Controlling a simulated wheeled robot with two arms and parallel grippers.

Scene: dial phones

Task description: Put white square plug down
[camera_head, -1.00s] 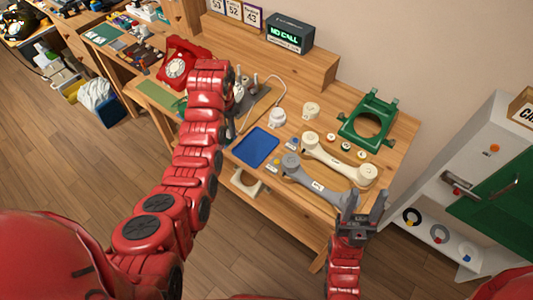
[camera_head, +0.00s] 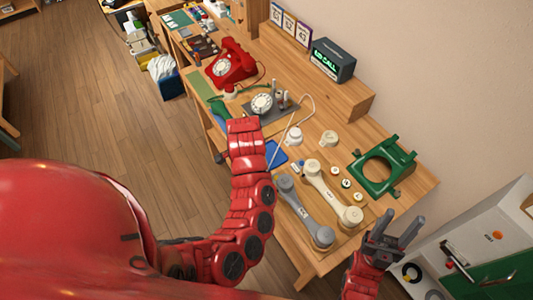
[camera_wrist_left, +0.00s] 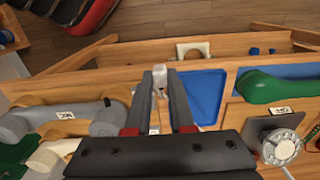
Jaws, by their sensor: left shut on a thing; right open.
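The white square plug (camera_wrist_left: 160,76) is between the tips of my left gripper (camera_wrist_left: 160,98) in the left wrist view. The gripper is shut on it, and the plug appears beside the left edge of the blue tray (camera_wrist_left: 207,92). Whether it touches anything below cannot be told. In the head view my left arm hides the left gripper and plug, and partly covers the blue tray (camera_head: 277,152). A thin white cord (camera_head: 291,125) runs down toward that arm. My right gripper (camera_head: 402,226) is open and empty beyond the desk's front right corner.
A grey handset (camera_head: 302,210) and a cream handset (camera_head: 332,192) lie on the desk right of the tray. A green phone shell (camera_head: 383,166) is behind them. A dial (camera_head: 262,103) and a red phone (camera_head: 231,66) stand farther left. Bare wood shows near the right corner.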

